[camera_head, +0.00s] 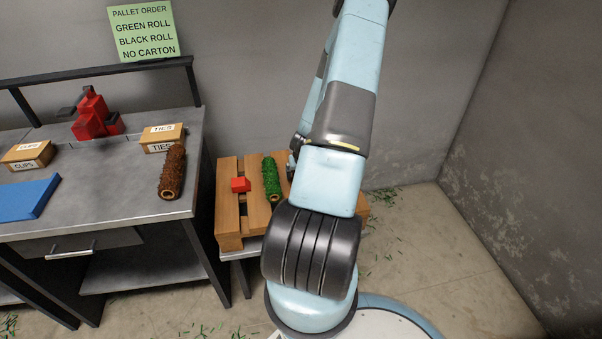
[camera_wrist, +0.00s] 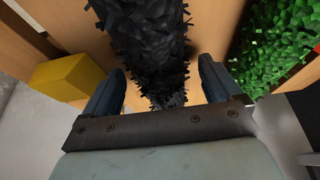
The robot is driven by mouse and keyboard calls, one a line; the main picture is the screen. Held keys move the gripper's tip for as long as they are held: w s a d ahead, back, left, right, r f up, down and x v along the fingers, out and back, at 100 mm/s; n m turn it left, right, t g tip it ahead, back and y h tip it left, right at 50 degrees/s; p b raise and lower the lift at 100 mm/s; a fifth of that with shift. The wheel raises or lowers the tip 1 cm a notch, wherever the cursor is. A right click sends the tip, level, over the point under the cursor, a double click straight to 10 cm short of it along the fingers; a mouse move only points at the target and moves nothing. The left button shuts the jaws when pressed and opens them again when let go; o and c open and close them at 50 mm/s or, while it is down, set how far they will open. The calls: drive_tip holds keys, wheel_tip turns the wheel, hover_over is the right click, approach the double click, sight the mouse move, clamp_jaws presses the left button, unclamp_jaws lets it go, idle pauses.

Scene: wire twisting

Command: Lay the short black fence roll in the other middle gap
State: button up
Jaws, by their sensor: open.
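The short black fence roll (camera_wrist: 150,45) runs up the wrist view between my gripper's fingers. My gripper (camera_wrist: 160,88) is open, with one finger on each side of the roll. No clear contact between fingers and roll shows. Wooden slats of the pallet (camera_wrist: 75,40) lie beside the roll; I cannot tell how deep it sits in a gap. The green roll (camera_wrist: 278,48) is to its right in the wrist view. In the head view, the green roll (camera_head: 271,179) lies on the pallet (camera_head: 228,205), and my arm hides the black roll and most of my gripper.
A yellow block (camera_wrist: 62,77) is near the left finger. A red block (camera_head: 240,184) sits on the pallet left of the green roll. The workbench (camera_head: 110,200) at left holds a brown roll (camera_head: 172,172), cartons and a red tool. A wall stands close at right.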

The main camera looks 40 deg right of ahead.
drive_tip(key=v, duration=1.3)
drive_tip(key=shift+r, duration=0.3)
drive_tip(key=shift+s, duration=0.1)
idle(0.5)
drive_tip(key=w+a+r+n+t+y, duration=0.1)
drive_tip(key=w+a+r+n, duration=0.1)
drive_tip(key=a+r, duration=0.85)
drive_tip(key=w+a+r+n, duration=0.2)
drive_tip(key=a+r, duration=0.6)
drive_tip(key=r, duration=0.5)
drive_tip(key=s+a+r+n+y, duration=0.1)
drive_tip(key=s+a+r+n, duration=0.1)
drive_tip(key=s+a+r, duration=1.2)
drive_tip(key=s, duration=0.3)
drive_tip(key=shift+r+t, duration=0.4)
